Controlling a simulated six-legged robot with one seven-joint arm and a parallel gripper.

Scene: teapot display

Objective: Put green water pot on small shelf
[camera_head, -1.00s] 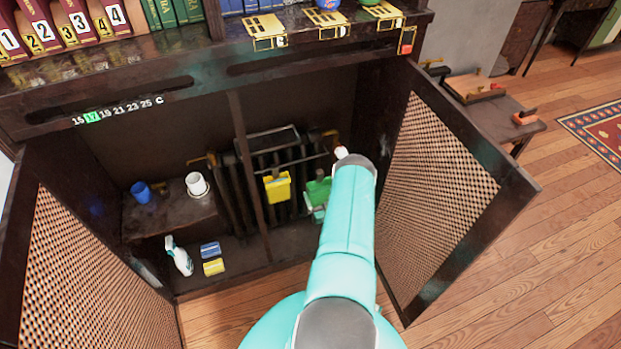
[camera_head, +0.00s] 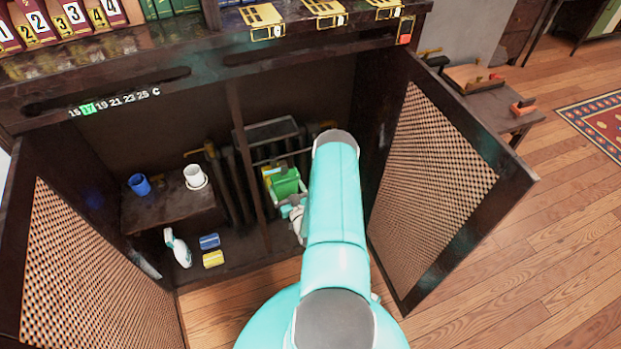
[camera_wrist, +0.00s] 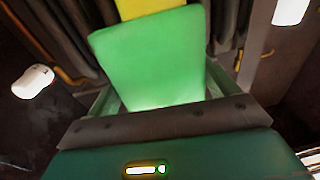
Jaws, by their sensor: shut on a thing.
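The green water pot (camera_head: 285,183) is inside the open cabinet, in front of the radiator, in the head view. In the wrist view the green water pot (camera_wrist: 150,55) fills the middle, a flat bright green body between my fingers. My gripper (camera_head: 291,207) is shut on it; in the wrist view my gripper (camera_wrist: 155,100) has a finger on each side of the pot. The small shelf (camera_head: 150,217) is a dark ledge at the cabinet's left, and the pot is to its right. My arm hides part of the cabinet's right side.
A blue cup (camera_head: 139,185) and a white cup (camera_head: 195,177) stand on the small shelf. A yellow pot (camera_wrist: 148,8) is behind the green one. A central post (camera_head: 245,160) stands between pot and shelf. A spray bottle (camera_head: 177,248) and two sponges are below.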

